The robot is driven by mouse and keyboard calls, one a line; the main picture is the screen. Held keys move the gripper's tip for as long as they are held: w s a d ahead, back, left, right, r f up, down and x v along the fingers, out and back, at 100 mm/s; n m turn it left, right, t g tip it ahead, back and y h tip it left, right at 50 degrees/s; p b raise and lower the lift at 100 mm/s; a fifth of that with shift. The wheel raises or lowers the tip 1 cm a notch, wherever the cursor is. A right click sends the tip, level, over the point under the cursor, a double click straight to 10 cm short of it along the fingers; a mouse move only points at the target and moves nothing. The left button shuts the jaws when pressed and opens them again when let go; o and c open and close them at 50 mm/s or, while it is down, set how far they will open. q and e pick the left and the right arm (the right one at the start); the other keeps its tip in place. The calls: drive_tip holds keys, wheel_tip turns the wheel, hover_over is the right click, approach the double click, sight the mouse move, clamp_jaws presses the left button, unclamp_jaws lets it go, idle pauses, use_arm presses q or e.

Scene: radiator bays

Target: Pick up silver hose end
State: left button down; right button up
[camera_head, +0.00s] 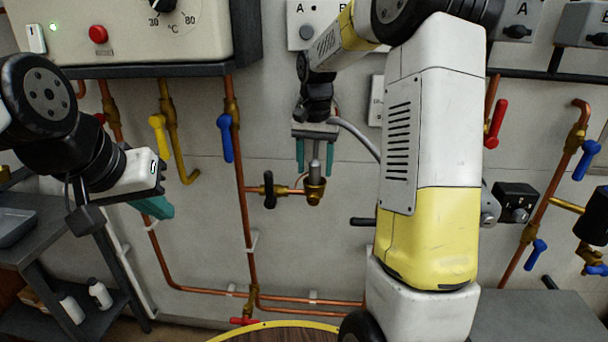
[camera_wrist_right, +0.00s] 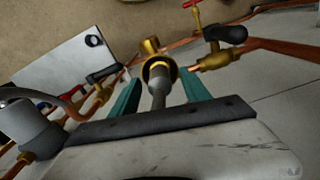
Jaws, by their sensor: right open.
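The silver hose end (camera_head: 316,166) stands upright in a brass fitting (camera_head: 315,190) on a short copper branch pipe, in the middle of the head view. My right gripper (camera_head: 314,172) points down over it, with one teal finger on each side. In the right wrist view the silver hose end (camera_wrist_right: 157,86) lies between the teal fingers of my right gripper (camera_wrist_right: 161,78), with gaps on both sides. Its tip goes into the brass fitting (camera_wrist_right: 158,66). My left gripper (camera_head: 155,207) is at the left, away from the hose end; its teal fingers overlap, so their opening is unclear.
A black-handled valve (camera_head: 268,190) sits just left of the brass fitting. A blue lever (camera_head: 226,138) and a yellow lever (camera_head: 159,135) stick out further left. The boiler box (camera_head: 130,35) hangs above. A grey shelf cart (camera_head: 50,235) stands at lower left.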

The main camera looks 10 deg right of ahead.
clamp_jaws()
drive_tip(key=shift+r, duration=0.1)
